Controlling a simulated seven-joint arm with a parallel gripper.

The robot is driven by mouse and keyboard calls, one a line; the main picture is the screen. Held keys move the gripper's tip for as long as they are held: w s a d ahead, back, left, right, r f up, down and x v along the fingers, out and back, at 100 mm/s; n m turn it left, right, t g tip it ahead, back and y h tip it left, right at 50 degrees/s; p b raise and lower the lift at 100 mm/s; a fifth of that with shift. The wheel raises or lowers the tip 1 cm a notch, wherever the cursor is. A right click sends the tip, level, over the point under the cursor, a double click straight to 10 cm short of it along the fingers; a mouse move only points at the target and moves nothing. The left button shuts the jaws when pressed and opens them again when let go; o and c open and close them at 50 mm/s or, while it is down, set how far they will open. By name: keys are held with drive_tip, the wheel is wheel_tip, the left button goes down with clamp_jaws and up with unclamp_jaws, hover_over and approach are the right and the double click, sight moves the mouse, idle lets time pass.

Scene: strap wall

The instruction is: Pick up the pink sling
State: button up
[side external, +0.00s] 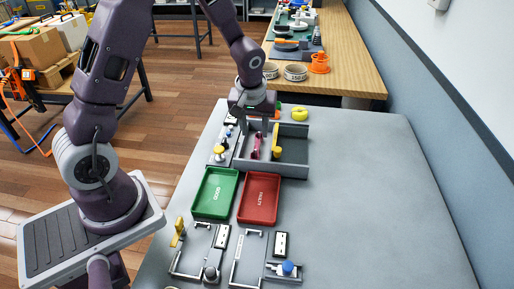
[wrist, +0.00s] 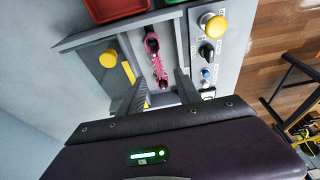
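The pink sling (wrist: 156,60) is a narrow strap with rounded ends, lying lengthwise in the grey walled tray (side external: 296,163). It also shows in the side view (side external: 256,148), below my gripper (side external: 254,130). In the wrist view my gripper (wrist: 160,88) is open, one finger on each side of the line of the sling. The near end of the sling lies between the fingers, and they do not appear closed on it. I cannot tell the exact height of the fingertips above the sling.
A yellow strap piece (side external: 276,142) stands close to the right of the sling. A panel with a yellow knob (wrist: 212,25) and switches lies along the tray. Green (side external: 215,194) and red (side external: 259,198) trays sit in front. The table's right side is clear.

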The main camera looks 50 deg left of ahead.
sight(257, 145)
drive_tip(key=x, duration=0.6)
drive_tip(key=shift+w+d+f, duration=0.1)
drive_tip(key=shift+w+f, duration=0.05)
drive_tip(key=shift+f, duration=0.1)
clamp_jaws()
